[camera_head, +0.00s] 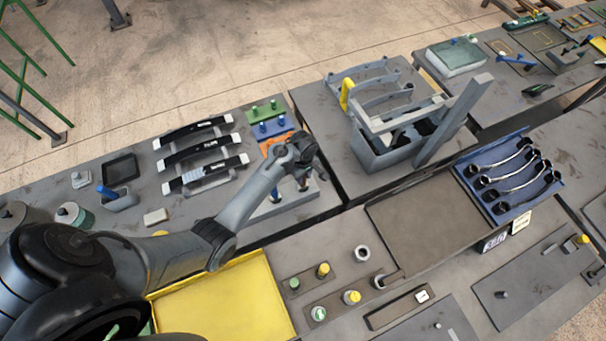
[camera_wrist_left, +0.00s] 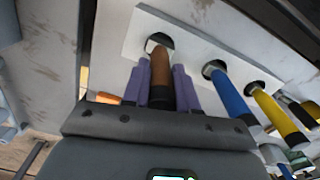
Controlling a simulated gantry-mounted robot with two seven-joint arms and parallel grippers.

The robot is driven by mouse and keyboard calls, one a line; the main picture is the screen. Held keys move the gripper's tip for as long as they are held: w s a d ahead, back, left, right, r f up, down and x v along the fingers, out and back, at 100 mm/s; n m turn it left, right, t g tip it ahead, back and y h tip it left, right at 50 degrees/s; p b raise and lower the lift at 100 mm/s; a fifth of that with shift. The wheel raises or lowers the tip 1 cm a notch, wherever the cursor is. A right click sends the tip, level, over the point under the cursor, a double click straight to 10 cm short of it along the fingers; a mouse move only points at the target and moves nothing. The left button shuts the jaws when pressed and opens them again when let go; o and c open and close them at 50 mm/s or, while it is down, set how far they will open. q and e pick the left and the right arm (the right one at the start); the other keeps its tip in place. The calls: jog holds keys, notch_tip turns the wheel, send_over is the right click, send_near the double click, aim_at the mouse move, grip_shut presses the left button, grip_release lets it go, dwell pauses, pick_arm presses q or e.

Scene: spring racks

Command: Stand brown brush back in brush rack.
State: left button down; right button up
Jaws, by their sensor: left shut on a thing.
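The brown brush (camera_wrist_left: 160,75) is between the purple fingers of my left gripper (camera_wrist_left: 163,88) in the left wrist view. The gripper is shut on its handle. The brush's far end meets the first hole of the pale brush rack (camera_wrist_left: 190,45); I cannot tell how deep it sits. In the head view my left gripper (camera_head: 306,165) is above the rack (camera_head: 285,207), hiding much of it and the brush. My right gripper is not in view.
A blue brush (camera_wrist_left: 228,93) and a yellow brush (camera_wrist_left: 270,108) stand in neighbouring rack holes, close to the gripper. A rack of black-and-white items (camera_head: 203,155) lies to the left. A yellow tray (camera_head: 225,300) is in front, and a grey bin (camera_head: 385,150) is to the right.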

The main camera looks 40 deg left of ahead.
pick_arm(q)
jog(key=shift+f, duration=0.3)
jog(key=shift+c, duration=1.6)
grip_release()
jog(key=shift+r, duration=0.1)
notch_tip(320, 180, up, 5)
jog(key=p, duration=0.5)
jog(key=shift+r, duration=0.95)
